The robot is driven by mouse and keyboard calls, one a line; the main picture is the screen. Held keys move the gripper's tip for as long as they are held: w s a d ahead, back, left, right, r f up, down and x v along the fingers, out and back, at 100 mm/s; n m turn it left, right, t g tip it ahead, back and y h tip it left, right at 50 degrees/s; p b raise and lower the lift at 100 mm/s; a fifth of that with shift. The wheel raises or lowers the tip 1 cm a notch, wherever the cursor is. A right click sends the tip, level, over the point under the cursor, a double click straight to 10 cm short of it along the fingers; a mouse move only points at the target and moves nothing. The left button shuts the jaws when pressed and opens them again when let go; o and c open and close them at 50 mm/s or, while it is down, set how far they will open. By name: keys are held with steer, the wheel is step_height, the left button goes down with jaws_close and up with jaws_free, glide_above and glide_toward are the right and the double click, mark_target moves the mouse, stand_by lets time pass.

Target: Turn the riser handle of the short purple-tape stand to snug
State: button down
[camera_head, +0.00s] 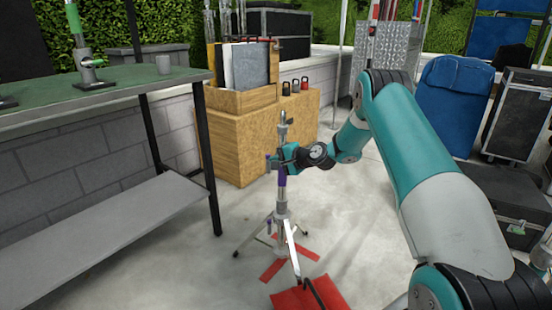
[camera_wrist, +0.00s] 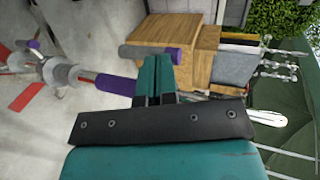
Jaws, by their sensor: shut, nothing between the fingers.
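The short purple-tape stand (camera_head: 283,213) stands upright on spread legs on the concrete floor, with a purple band below its collar. In the wrist view it lies sideways, with its purple band (camera_wrist: 115,84) running behind my gripper. A grey bar with a purple end (camera_wrist: 163,53), perhaps the riser handle, lies just past the fingertips; a small purple bit also shows left of the gripper in the head view. My gripper (camera_head: 281,158) is at the stand's upper collar, its teal fingers (camera_wrist: 154,75) shut and empty. I cannot tell whether they touch the bar. The collar is partly hidden.
A green-topped table (camera_head: 110,92) with a lower shelf (camera_head: 110,235) is at left. A red bag (camera_head: 312,298) lies by the stand's legs. Black cases (camera_head: 510,205) are at right.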

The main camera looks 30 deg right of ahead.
steer(key=shift+w+a+r+g+p, duration=0.2)
steer(key=shift+g+p, duration=0.4)
steer(key=shift+p, duration=0.6)
